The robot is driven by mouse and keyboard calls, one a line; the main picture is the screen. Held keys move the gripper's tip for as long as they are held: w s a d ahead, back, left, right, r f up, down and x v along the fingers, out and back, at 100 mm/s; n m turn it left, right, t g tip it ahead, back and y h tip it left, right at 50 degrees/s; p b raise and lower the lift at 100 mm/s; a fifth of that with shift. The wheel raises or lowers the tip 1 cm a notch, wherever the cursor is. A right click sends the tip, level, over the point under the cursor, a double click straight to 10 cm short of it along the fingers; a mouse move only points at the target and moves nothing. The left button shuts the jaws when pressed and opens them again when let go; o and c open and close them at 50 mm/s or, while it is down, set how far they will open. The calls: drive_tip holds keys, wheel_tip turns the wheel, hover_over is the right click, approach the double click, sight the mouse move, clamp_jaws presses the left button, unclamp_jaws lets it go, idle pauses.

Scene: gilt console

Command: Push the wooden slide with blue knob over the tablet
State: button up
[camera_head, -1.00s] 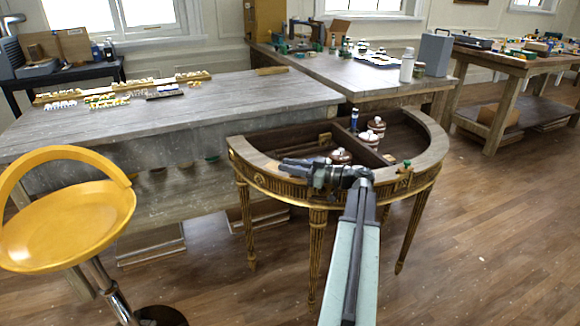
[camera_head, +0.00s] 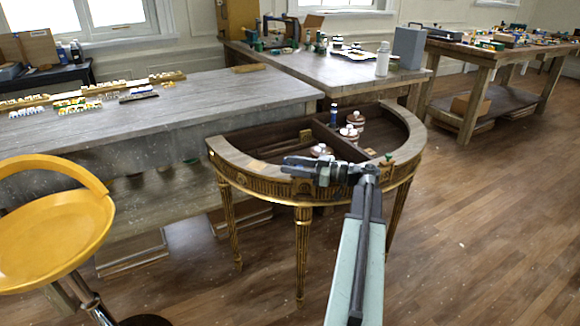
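The gilt half-round console (camera_head: 226,156) has an open top with dark compartments split by a divider. A small upright blue-topped piece (camera_head: 333,113) stands at the back of the divider; I cannot tell whether it is the slide's blue knob. A small tan piece (camera_head: 305,135) shows at the inner back wall, and a tan patch (camera_head: 258,165) on the front left rim; I cannot tell which, if either, is the tablet. My gripper (camera_head: 286,166) points left over the console's front rim, apart from the blue piece. Its fingers are too small to read.
Lidded white-and-brown jars (camera_head: 355,119) stand in and along the compartments. A green knob (camera_head: 388,157) sits on the right front rim. A grey workbench (camera_head: 150,125) adjoins behind left; a yellow stool (camera_head: 50,230) stands front left. Floor at right is open.

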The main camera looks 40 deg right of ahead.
drive_tip(key=v, duration=0.7)
drive_tip(key=shift+s+d, duration=0.25)
drive_tip(key=shift+s, duration=0.05)
